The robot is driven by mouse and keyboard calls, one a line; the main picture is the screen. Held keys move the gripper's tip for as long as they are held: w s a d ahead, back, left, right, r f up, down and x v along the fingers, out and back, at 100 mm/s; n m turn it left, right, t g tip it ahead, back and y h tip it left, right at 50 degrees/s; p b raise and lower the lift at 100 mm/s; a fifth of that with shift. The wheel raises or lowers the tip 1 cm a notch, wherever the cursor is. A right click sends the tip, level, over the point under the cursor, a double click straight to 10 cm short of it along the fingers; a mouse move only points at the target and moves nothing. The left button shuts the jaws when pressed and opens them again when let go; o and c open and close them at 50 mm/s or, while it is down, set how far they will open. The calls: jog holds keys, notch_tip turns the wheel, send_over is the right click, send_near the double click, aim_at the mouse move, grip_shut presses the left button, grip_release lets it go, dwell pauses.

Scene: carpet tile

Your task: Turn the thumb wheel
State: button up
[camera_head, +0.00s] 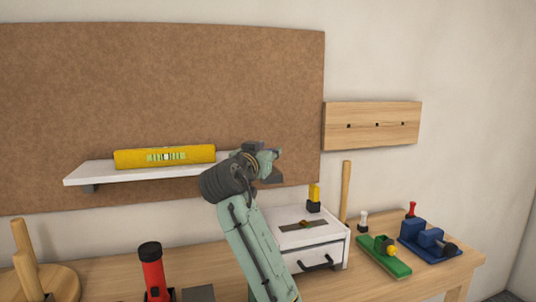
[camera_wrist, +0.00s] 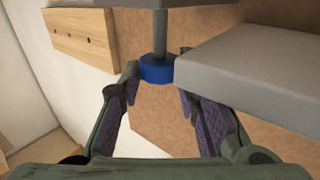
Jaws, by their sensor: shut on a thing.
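In the wrist view a blue thumb wheel (camera_wrist: 157,70) sits at the end of a grey rod (camera_wrist: 160,30). My gripper (camera_wrist: 157,75) has a fingertip on each side of the wheel and is shut on it. In the head view my gripper (camera_head: 265,165) is in front of the cork board, at the right end of the white shelf. The wheel cannot be made out in the head view, where my arm and gripper block that spot.
The white shelf (camera_head: 90,174) bears a yellow spirit level (camera_head: 165,157); a slab close to my right finger (camera_wrist: 250,65) looks like this shelf. A wooden board (camera_head: 372,125) hangs at right. Below, the bench holds a red flashlight (camera_head: 154,275) and a white drawer box (camera_head: 325,243).

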jog(key=shift+f, duration=0.1)
dwell(0.3)
jog(key=o, duration=1.1)
jog(key=shift+d, duration=0.1)
jog(key=shift+o, duration=0.2)
jog(key=shift+s+a, duration=0.3)
jog(key=shift+s, duration=0.05)
jog(key=v, duration=1.1)
